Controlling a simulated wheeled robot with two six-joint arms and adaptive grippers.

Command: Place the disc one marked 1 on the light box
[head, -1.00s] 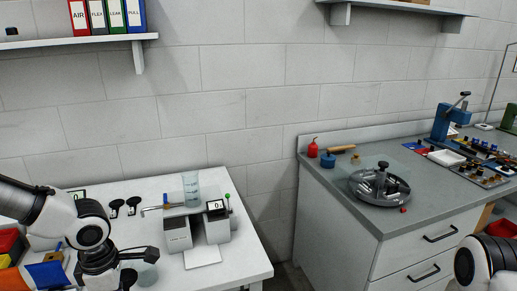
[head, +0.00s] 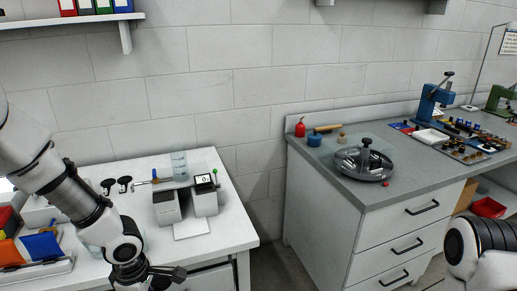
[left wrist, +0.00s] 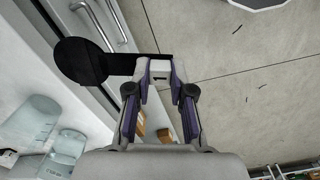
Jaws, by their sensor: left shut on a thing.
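My left gripper (left wrist: 162,72) is shut on the black handle of a flat black disc (left wrist: 82,62), which sticks out to the left in the left wrist view. No number shows on its visible face. In the head view, my left gripper (head: 170,274) is low, by the front edge of the white table (head: 228,236). Two grey-white box units (head: 167,207) stand on this table, one with a small display (head: 205,179). I cannot tell which thing is the light box. My right gripper is out of view; only part of that arm shows.
Two more black discs (head: 108,185) stand at the table's back left. A clear beaker (head: 179,165) is by the box units, and a white pad (head: 191,229) lies in front. The grey bench (head: 410,187) at right holds a round metal fixture (head: 364,162). A floor gap separates them.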

